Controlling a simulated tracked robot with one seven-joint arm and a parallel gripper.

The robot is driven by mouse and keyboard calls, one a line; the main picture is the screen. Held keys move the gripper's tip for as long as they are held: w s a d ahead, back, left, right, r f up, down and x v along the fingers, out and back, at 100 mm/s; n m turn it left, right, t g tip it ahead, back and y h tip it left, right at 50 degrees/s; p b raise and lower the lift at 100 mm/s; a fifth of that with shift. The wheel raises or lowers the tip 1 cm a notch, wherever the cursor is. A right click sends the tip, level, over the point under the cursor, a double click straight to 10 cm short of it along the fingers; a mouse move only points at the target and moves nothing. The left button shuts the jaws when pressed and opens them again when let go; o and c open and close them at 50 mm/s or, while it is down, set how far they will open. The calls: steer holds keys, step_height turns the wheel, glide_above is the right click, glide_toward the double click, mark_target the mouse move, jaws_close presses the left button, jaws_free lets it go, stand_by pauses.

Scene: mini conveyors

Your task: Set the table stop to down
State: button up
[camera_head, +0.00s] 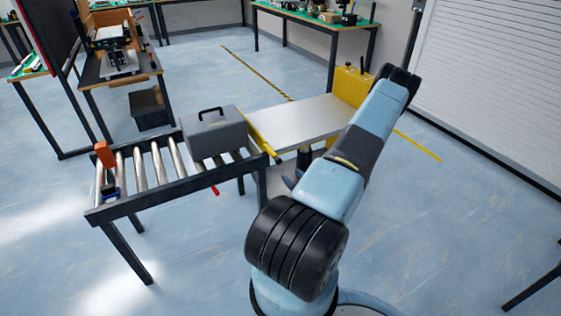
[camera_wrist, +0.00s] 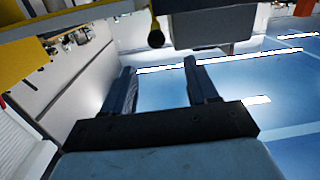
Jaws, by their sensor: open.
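A yellow bar, which looks like the table stop (camera_head: 262,134), runs along the left edge of the grey-topped table (camera_head: 308,119), beside the roller conveyor. Whether it is up or down is hard to tell. My gripper (camera_wrist: 158,66) shows in the wrist view with its two dark fingers apart and nothing between them. A round black knob (camera_wrist: 156,39) on a stem is just beyond the fingertips, apart from them.
A grey case (camera_head: 213,132) with a black handle sits on the roller conveyor (camera_head: 147,182). An orange block (camera_head: 105,154) stands at the conveyor's left end, and a red lever end (camera_head: 215,190) shows below it. A roller shutter (camera_head: 500,90) is at the right. Open floor lies around.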

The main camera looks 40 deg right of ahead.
mark_target(280, 162)
steer(key=shift+m+h, duration=0.5)
steer(key=x, duration=1.2)
steer(key=shift+w+f, duration=0.15)
steer(key=shift+w, duration=0.05)
jaws_close()
